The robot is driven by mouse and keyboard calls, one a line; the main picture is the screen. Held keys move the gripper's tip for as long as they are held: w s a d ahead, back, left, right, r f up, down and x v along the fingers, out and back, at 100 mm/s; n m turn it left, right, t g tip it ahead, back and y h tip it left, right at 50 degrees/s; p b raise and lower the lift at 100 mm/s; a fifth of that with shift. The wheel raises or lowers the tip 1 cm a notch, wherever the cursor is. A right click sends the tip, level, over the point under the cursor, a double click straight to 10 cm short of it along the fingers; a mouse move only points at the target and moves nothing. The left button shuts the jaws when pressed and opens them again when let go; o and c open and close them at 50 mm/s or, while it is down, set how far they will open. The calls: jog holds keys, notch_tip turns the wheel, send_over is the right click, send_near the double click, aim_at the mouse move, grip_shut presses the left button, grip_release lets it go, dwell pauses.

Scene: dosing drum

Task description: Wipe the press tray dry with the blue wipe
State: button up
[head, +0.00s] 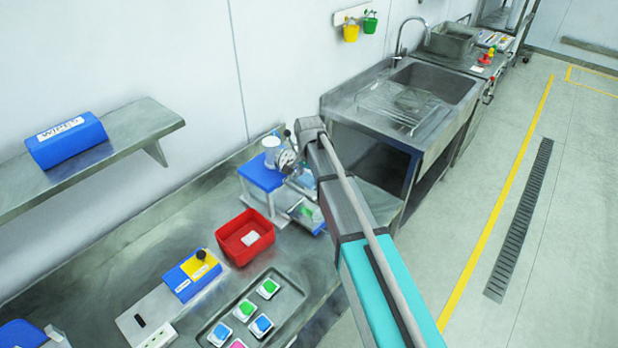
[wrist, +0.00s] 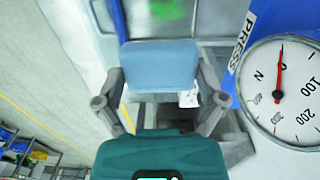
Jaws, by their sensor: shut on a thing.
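My gripper (wrist: 161,85) is shut on the blue wipe (wrist: 160,66), a light blue pad held between the two fingers in the wrist view. The press (wrist: 236,48) stands close on the right there, with its round white gauge (wrist: 284,92). In the head view the blue-and-grey press (head: 262,178) stands near the counter's right end, with my arm beside it. A small tray-like part (head: 303,213) shows at its front, partly hidden by my arm. A blurred green patch lies beyond the wipe in the wrist view. I cannot tell whether the wipe touches the tray.
A red bin (head: 238,247) holding a white item stands left of the press. A tray (head: 277,284) of coloured pieces lies nearer. A blue wipes box (head: 67,141) sits on the wall shelf (head: 120,145). A sink (head: 440,82) is beyond; the floor at right is clear.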

aim_at(301, 214)
jog(key=shift+f, duration=0.15)
jog(key=shift+w+a+f+b, duration=0.2)
jog(key=shift+a+f+b, duration=0.05)
jog(key=shift+f+b, duration=2.05)
jog(key=shift+w+a+f+b, duration=0.2)
jog(key=shift+a+f+b, duration=0.1)
jog(key=shift+f+b, duration=2)
jog(key=shift+w+a+f+b, duration=0.2)
jog(key=shift+a+f+b, duration=0.05)
jog(key=shift+f+b, duration=2)
jog(key=shift+r, duration=0.1)
jog(key=shift+s+f+b, duration=0.1)
jog(key=shift+f+b, duration=0.55)
jog(key=shift+b, duration=0.1)
jog(key=shift+d, duration=0.1)
jog(key=shift+w+d+r, duration=0.1)
jog(key=shift+w+d, duration=0.2)
jog(key=shift+w, duration=0.2)
jog(key=shift+w+d, duration=0.25)
jog(key=shift+w, duration=0.2)
jog(key=shift+s+a, duration=0.1)
jog(key=shift+s, duration=0.05)
jog(key=shift+s+a, duration=0.6)
jog(key=shift+s, duration=0.25)
jog(key=shift+s+a, duration=0.6)
jog(key=shift+s, duration=0.2)
